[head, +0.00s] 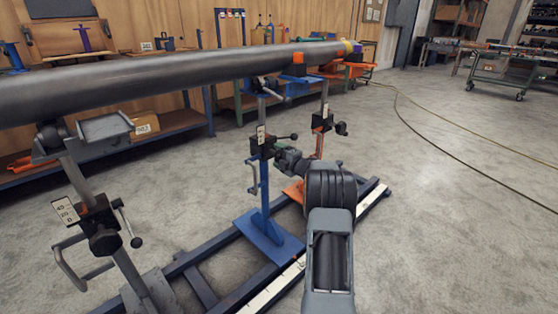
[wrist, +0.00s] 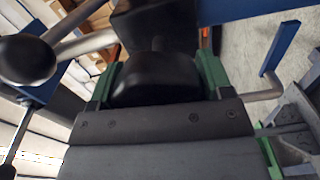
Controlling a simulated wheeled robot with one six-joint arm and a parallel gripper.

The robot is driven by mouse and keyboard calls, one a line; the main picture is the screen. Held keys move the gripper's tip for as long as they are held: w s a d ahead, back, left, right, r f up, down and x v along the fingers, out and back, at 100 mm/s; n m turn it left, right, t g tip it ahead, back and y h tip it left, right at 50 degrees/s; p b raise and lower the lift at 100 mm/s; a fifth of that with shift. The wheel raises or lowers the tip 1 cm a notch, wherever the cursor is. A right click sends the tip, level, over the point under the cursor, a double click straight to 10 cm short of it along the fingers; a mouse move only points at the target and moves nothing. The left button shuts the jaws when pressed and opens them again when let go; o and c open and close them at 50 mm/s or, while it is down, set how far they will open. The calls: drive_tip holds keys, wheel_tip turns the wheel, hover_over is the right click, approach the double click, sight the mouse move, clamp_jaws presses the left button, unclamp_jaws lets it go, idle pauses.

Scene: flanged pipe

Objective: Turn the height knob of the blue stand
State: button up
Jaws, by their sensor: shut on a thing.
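The blue stand (head: 265,205) stands mid-picture in the head view, its upright rising from a blue foot plate on the rail. A black clamp block (head: 261,144) with a white scale plate sits on its column. My gripper (head: 279,152) reaches this block from the right. In the wrist view the green fingers of my gripper (wrist: 158,84) are shut on the black height knob (wrist: 155,78), one on each side. The knob is largely hidden behind my gripper in the head view. A clamp lever with a black ball end (wrist: 27,58) is close by at the left in the wrist view.
A long grey pipe (head: 170,82) lies across the stands above. A grey stand (head: 105,235) is at the left, an orange stand (head: 321,122) behind my gripper. Open concrete floor (head: 450,220) lies to the right.

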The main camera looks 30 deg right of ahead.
drive_tip(key=shift+f+n, duration=0.1)
drive_tip(key=shift+n, duration=1.6)
drive_tip(key=shift+n, duration=0.3)
drive_tip(key=o, duration=0.9)
drive_tip(key=s+p, duration=0.1)
drive_tip(key=s, duration=0.3)
drive_tip(key=s+d+p, duration=0.1)
drive_tip(key=s, duration=0.4)
drive_tip(key=s+d+p, duration=0.1)
drive_tip(key=s+p, duration=0.1)
drive_tip(key=s, duration=0.2)
drive_tip(key=shift+s+d, duration=0.2)
drive_tip(key=shift+s, duration=0.1)
